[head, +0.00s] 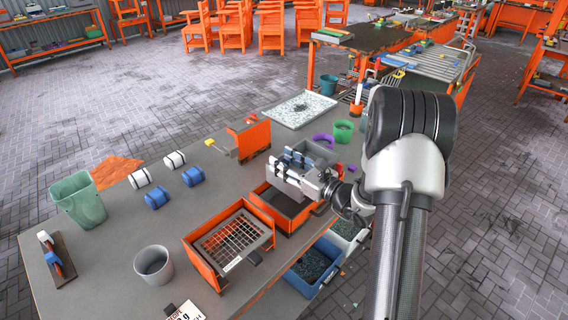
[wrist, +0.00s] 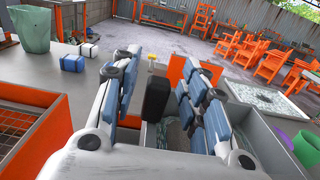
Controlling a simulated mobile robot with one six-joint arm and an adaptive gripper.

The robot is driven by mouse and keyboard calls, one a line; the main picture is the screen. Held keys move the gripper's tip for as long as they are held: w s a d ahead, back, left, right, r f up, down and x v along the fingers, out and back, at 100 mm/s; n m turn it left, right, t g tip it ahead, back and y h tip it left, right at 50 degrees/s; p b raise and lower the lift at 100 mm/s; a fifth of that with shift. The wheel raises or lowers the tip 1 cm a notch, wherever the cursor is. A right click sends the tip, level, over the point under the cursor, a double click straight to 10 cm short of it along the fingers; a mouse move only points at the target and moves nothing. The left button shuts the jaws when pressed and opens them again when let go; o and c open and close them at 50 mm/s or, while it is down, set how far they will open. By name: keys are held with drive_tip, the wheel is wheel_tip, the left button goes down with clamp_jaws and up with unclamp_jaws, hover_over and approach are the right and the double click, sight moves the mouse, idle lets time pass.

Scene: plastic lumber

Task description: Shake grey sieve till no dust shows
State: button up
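A grey box-shaped sieve (head: 286,181) stands at the orange bin near the table's right edge. My gripper (head: 297,158) is over it. In the wrist view my gripper (wrist: 157,82) has its blue-padded fingers apart, with a black upright handle (wrist: 157,97) between them. Gaps show beside the handle, so the fingers do not look closed on it. The grey walls of the sieve (wrist: 252,135) show at the right, and grey-green material lies below the fingers. Whether dust lies in it is unclear. Another grey-framed mesh (head: 229,237) with a black handle sits in the front orange bin.
A grey cup (head: 153,265), a green bin (head: 78,199) and blue and white rolls (head: 158,198) stand on the table's left. A speckled tray (head: 300,108), a purple ring (head: 323,140) and a green cup (head: 343,131) are behind. A blue crate (head: 312,268) stands below the right edge.

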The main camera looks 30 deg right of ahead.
drive_tip(key=shift+w+a, duration=0.1)
drive_tip(key=shift+w, duration=0.15)
drive_tip(key=shift+c, duration=0.5)
clamp_jaws()
